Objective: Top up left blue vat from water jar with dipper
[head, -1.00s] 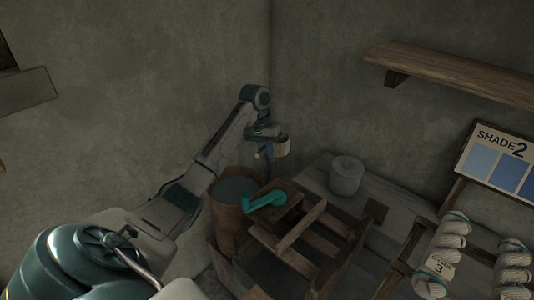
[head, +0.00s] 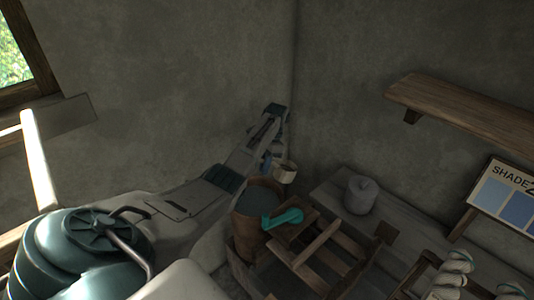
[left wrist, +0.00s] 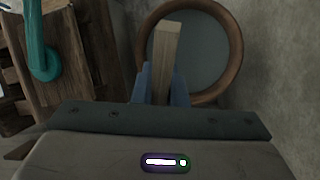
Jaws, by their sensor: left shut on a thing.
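A brown round vessel (head: 246,222) holding dark grey-blue liquid stands at the centre of the head view. Its brown rim (left wrist: 238,45) shows in the left wrist view. I cannot tell from its look whether it is the water jar or a vat. My left gripper (head: 274,154) is beyond the vessel's back right side, above rim height. It is shut on a pale wooden handle, apparently the dipper's (left wrist: 166,52), between blue fingers (left wrist: 161,80). A small cream cup (head: 285,173) shows just below the gripper in the head view. My right gripper is not in view.
A teal bent piece (head: 283,218) sits on wood beside the vessel, with a slatted wooden frame (head: 325,262) in front. A grey rounded object (head: 360,195) stands on the bench (head: 332,190). Walls close in behind; a shelf (head: 465,103) juts out at right.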

